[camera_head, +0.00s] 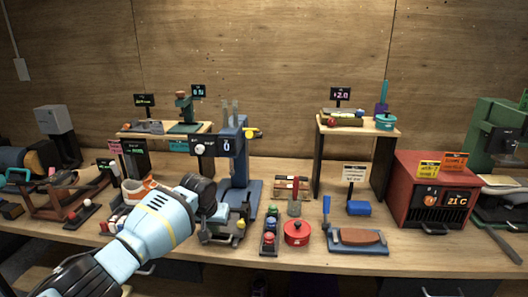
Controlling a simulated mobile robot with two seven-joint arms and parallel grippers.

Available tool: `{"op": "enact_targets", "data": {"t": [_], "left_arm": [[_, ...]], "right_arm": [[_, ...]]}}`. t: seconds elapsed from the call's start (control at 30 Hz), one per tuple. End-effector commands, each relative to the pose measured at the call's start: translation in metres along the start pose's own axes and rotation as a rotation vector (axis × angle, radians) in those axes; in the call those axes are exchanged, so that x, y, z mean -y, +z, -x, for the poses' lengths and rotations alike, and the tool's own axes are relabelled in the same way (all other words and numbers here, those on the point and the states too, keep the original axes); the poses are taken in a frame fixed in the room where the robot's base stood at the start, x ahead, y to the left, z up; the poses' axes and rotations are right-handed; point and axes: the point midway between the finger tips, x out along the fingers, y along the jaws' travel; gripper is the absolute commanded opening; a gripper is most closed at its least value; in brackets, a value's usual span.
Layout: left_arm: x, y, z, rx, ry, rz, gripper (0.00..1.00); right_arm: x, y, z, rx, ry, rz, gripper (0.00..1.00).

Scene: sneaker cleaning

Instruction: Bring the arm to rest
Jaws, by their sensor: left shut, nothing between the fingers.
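My left arm comes in from the lower left with light blue and black links. Its left gripper (222,214) is shut and empty, over the front of the workbench (330,267) near the middle of the view. It sits in front of a blue press-like stand (238,168) and beside a dark metal fixture (228,232); I cannot tell whether it touches either. The arm hides part of the bench and of a white and orange item (136,187) at left. My right gripper does not show.
A red pot (297,232), a rack of coloured balls (270,230) and a blue tray with a brown block (357,240) stand along the front. A red box (440,187) and a green machine (498,140) are at right. Small raised shelves (385,133) stand at the back.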

Motion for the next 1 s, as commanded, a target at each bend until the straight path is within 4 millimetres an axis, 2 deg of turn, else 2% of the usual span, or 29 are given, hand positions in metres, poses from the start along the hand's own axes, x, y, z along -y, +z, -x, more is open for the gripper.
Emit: {"op": "enact_targets", "data": {"t": [0.03,0.2,0.33,0.5,0.73,1.0], "left_arm": [[-0.009,0.018,-0.020,0.006,0.021,-0.018,0.00],[-0.043,0.077,-0.075,-0.031,0.109,-0.076,0.00],[-0.064,0.125,-0.105,-0.072,0.173,-0.103,0.00],[-0.084,0.188,-0.132,-0.134,0.240,-0.114,0.00],[-0.093,0.272,-0.145,-0.228,0.286,-0.100,0.00],[-0.077,0.366,-0.133,-0.340,0.263,-0.074,0.00]], "right_arm": [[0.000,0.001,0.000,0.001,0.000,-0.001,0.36],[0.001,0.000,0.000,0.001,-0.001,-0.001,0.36],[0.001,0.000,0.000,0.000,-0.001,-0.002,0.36],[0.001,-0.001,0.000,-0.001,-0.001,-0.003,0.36],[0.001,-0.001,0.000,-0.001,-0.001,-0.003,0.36],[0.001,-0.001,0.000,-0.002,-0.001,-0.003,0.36]]}}
